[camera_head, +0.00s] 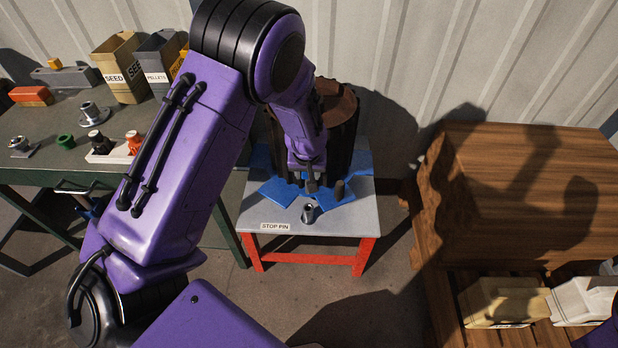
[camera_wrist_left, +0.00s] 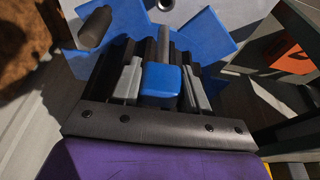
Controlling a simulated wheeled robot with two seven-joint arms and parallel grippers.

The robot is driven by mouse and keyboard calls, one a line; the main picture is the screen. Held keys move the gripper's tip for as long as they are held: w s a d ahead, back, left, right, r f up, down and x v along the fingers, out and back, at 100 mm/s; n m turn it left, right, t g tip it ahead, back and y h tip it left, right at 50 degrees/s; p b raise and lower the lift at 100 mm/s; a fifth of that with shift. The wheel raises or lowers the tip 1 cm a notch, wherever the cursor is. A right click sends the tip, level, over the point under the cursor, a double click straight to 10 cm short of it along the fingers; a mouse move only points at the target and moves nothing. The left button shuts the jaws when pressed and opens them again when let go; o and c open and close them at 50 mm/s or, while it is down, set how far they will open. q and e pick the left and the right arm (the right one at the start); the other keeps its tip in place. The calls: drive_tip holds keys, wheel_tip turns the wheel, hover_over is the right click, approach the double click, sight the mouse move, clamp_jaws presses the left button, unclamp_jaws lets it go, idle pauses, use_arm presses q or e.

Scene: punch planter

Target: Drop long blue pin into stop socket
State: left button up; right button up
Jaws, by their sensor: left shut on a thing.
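The long blue pin (camera_wrist_left: 161,79) shows in the left wrist view as a blue block-shaped head between the two grey fingers of my left gripper (camera_wrist_left: 161,88). A grey shaft shows beyond the head. In the head view my left gripper (camera_head: 312,182) hangs over the small stand, and the pin is mostly hidden there. The stop socket (camera_head: 308,214) is a small metal fitting near the stand's front edge, behind a "STOP PIN" label (camera_head: 275,227). The gripper is just behind and above it. I cannot tell whether the pin touches anything. My right gripper is out of view.
A green workbench (camera_head: 45,178) with parts and boxes stands left.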

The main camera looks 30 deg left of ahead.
use_arm(q)
drive_tip(key=shift+d+r, duration=0.15)
drive_tip(key=shift+r, duration=0.05)
drive_tip(key=shift+r+p, duration=0.1)
drive_tip(key=shift+p, duration=0.5)
drive_tip(key=shift+s+f+b, duration=0.15)
drive_tip(key=shift+f+b, duration=1.35)
drive_tip(key=shift+f, duration=1.55)
drive_tip(key=shift+p, duration=0.4)
drive_tip(key=shift+p, duration=0.35)
